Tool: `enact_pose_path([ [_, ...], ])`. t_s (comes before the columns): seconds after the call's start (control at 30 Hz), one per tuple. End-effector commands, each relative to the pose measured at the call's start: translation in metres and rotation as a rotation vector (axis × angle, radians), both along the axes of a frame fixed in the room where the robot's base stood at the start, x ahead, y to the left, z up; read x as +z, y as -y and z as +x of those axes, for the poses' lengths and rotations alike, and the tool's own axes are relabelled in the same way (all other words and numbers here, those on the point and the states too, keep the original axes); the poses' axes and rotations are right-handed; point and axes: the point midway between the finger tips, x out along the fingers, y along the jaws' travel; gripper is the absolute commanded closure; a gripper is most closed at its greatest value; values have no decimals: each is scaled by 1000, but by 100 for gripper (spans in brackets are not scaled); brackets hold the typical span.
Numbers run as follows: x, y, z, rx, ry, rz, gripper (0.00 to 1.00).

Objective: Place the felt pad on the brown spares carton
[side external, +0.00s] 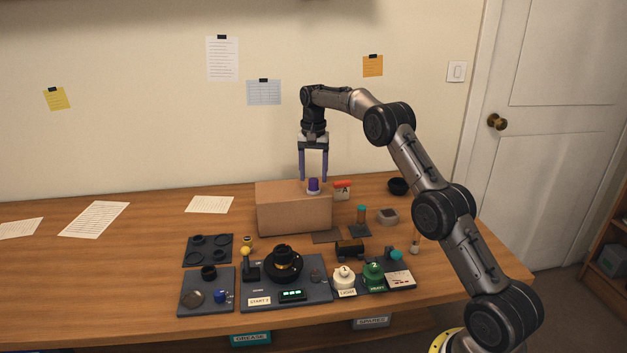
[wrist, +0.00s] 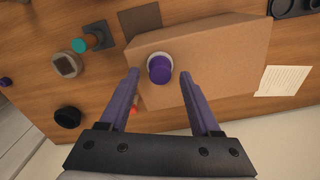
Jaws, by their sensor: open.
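The brown spares carton (side external: 292,214) stands on the wooden table behind the dark trays; its top also shows in the wrist view (wrist: 220,68). A purple knob on a pale round base, which I take for the felt pad (side external: 313,186), stands upright on the carton's top near its right end. It also shows in the wrist view (wrist: 160,68), apart from the carton's edges. My gripper (side external: 313,180) points down over it. In the wrist view its fingers (wrist: 160,74) are open, one on each side of the knob, with gaps to both. Nothing is held.
Dark trays with lens parts (side external: 262,303) fill the front. The table's left is mostly clear.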

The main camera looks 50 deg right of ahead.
Motion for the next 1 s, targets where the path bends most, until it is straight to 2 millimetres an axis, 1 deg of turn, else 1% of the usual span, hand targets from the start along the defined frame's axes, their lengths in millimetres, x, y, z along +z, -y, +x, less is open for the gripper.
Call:
enact_pose_path([
  [0.03,10,0,1,0,4,-2,36],
  [0.1,23,0,1,0,4,-2,36],
  [0.2,36,0,1,0,3,-2,36],
  [0.3,45,0,1,0,1,0,36],
  [0.5,53,0,0,1,0,0,36],
  [0.6,62,-6,-2,17,9,-3,36],
  [0.67,73,-14,-4,41,19,-9,36],
  [0.77,100,-36,-14,107,48,-23,36],
  [0.8,112,-48,-20,142,62,-30,36],
  [0.87,130,-65,-31,196,83,-41,36],
  [0.9,140,-77,-40,232,97,-48,36],
  [0.97,154,-94,-55,286,118,-60,36],
  [1.0,163,-105,-66,321,131,-68,36],
])
